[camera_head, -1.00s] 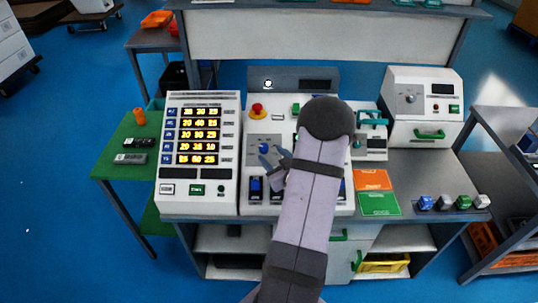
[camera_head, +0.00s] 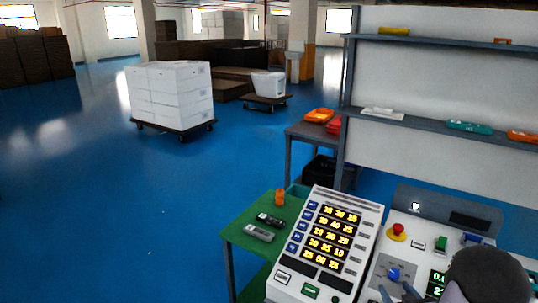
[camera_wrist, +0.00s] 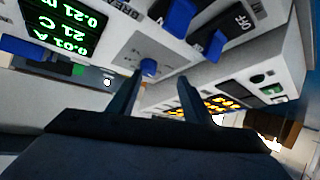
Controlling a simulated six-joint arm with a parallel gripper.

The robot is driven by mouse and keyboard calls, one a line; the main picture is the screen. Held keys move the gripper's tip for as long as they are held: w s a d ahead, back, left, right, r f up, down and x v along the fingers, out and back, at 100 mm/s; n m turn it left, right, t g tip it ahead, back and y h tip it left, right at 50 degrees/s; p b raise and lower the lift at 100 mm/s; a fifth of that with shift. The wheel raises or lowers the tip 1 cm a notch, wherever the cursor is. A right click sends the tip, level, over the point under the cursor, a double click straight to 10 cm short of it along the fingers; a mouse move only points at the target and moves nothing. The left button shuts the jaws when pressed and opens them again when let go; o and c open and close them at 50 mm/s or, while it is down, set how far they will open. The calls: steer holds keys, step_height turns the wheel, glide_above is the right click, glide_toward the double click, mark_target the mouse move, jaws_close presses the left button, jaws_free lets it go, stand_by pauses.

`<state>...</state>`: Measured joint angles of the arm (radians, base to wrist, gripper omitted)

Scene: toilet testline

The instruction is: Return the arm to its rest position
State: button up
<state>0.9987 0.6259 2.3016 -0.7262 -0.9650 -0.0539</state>
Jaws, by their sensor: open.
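In the head view my gripper (camera_head: 398,293) shows only in part at the bottom edge, beside the blue knob (camera_head: 393,274) on the grey plate of the control console. My dark round arm joint (camera_head: 486,275) covers the console's lower right. In the wrist view my gripper's two fingers (camera_wrist: 160,82) stand apart with nothing between them. The blue knob (camera_wrist: 148,67) shows near the left fingertip; whether they touch I cannot tell. A lit green readout (camera_wrist: 62,25) and blue rocker switches (camera_wrist: 180,18) are on the panel.
The display panel (camera_head: 330,240) with yellow digits stands left of the console. A green side table (camera_head: 240,232) holds two handheld devices and an orange item. A shelf rack (camera_head: 440,90) rises behind. A cart of white boxes (camera_head: 172,95) stands on open blue floor.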

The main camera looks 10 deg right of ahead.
steer(key=s+a+g+y, duration=0.2)
steer(key=a+g, duration=0.5)
steer(key=a, duration=1.1)
steer(key=s+a+r+n+g+y, duration=0.1)
steer(key=s+a+g, duration=0.4)
steer(key=s+a, duration=0.8)
steer(key=shift+s+a+r+n+y, duration=0.35)
steer(key=shift+a+y, duration=0.35)
steer(key=shift+a, duration=0.4)
step_height(320, 180, down, 35)
steer(key=b, duration=3.5)
